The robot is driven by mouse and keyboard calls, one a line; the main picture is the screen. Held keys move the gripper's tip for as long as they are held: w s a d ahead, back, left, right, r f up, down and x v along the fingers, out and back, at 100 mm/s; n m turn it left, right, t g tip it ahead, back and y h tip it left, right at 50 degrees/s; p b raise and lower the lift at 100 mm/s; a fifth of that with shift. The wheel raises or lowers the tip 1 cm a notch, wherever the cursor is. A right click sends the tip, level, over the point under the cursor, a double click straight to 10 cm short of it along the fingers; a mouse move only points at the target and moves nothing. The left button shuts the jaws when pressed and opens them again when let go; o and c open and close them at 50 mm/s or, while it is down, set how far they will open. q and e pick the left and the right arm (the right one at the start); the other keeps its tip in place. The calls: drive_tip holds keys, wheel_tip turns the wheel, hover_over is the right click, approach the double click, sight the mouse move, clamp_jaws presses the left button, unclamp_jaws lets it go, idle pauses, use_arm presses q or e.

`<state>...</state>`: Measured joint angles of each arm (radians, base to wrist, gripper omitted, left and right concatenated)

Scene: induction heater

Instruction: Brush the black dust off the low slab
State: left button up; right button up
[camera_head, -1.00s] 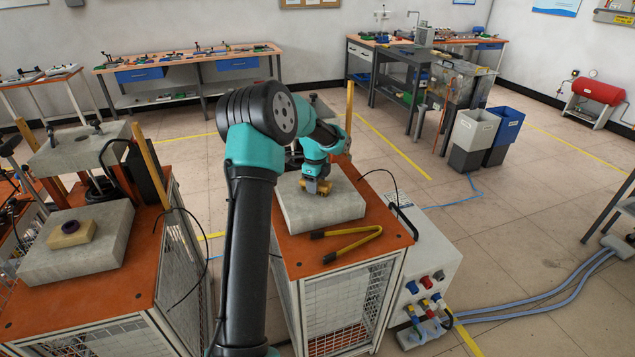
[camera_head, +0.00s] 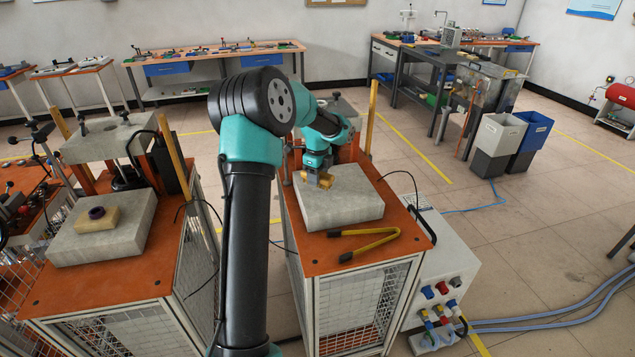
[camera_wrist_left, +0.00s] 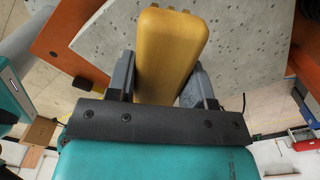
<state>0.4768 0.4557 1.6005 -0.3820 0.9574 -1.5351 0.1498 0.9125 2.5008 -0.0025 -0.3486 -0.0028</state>
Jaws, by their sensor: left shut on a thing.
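A low grey slab (camera_head: 345,203) lies on the orange top of the right-hand cart. My left gripper (camera_head: 319,177) is over the slab's back left part, shut on a yellow-brown brush (camera_head: 326,181). In the left wrist view the brush (camera_wrist_left: 170,55) sits between both fingers (camera_wrist_left: 150,90), with the pale grey slab (camera_wrist_left: 245,50) behind it. Small dark specks show on the slab there; whether they are dust or pits I cannot tell. Whether the brush touches the slab is not clear. My right gripper is not in view.
Yellow-and-black tongs (camera_head: 365,241) lie in front of the slab. An upright wooden post (camera_head: 371,115) stands behind it. A second cart at the left carries another grey slab (camera_head: 130,240) with a tan block (camera_head: 97,220) and a dark ring on it.

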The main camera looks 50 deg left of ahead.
use_arm(q)
drive_tip(key=shift+r, duration=2.3)
